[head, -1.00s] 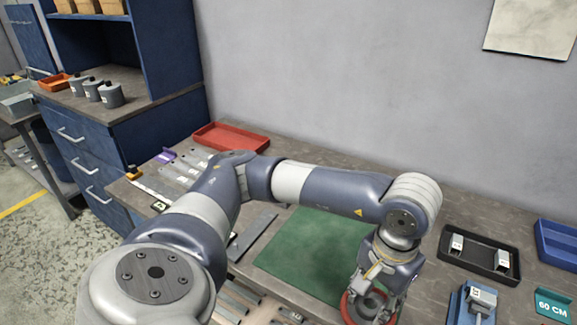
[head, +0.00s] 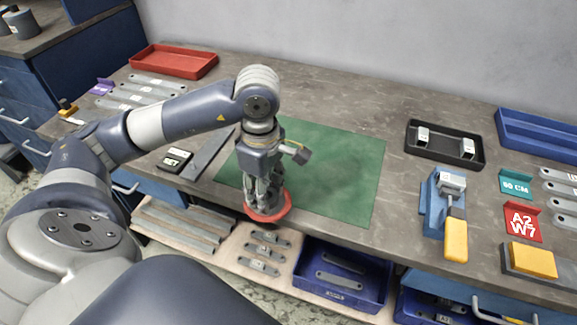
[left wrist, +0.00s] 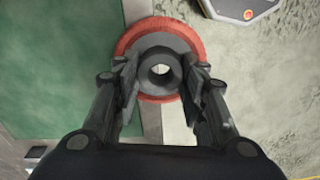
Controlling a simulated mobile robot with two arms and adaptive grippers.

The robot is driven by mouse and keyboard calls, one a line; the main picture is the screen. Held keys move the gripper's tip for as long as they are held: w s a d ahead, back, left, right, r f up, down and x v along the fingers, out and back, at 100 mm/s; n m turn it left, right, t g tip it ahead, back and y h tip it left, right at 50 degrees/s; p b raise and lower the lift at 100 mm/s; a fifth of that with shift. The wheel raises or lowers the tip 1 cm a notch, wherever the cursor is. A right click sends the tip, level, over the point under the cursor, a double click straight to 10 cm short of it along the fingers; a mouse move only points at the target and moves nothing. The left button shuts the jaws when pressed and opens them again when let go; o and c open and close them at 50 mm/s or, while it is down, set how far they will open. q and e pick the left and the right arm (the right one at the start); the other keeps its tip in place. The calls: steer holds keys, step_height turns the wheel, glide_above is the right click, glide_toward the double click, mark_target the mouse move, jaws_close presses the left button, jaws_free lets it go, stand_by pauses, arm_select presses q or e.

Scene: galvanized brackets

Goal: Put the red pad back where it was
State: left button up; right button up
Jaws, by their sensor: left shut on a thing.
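The red pad (head: 268,208) is a round red disc with a grey hub and a centre hole. My left gripper (head: 264,190) points down and is shut on the hub, with the red disc below the fingers. In the head view it is at the front left part of the green mat (head: 335,170). In the left wrist view, the pad (left wrist: 160,32) overlaps the mat's edge and the bench's front edge, with floor beyond. I cannot tell whether it touches the bench. My right gripper is not in view.
A red tray (head: 175,62) lies at the back left. To the right are a black tray (head: 445,158) with two pale parts, a blue vise-like tool (head: 432,208) with a yellow handle, and a red A2 W7 sign (head: 521,222). A blue bin (head: 340,290) stands below the bench. The mat's right part is clear.

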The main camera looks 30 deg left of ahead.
arm_select(q)
steer(key=p, duration=0.4)
glide_above(288, 166)
steer(key=shift+s+f, duration=0.15)
steer(key=shift+f, duration=0.6)
step_height(288, 166, down, 3)
steer(key=shift+f+p, duration=0.15)
steer(key=shift+p, duration=0.5)
steer(key=shift+f, duration=0.1)
steer(key=shift+f+b, duration=0.15)
steer(key=shift+b, duration=0.15)
steer(key=o, duration=0.9)
steer(key=shift+o, duration=0.2)
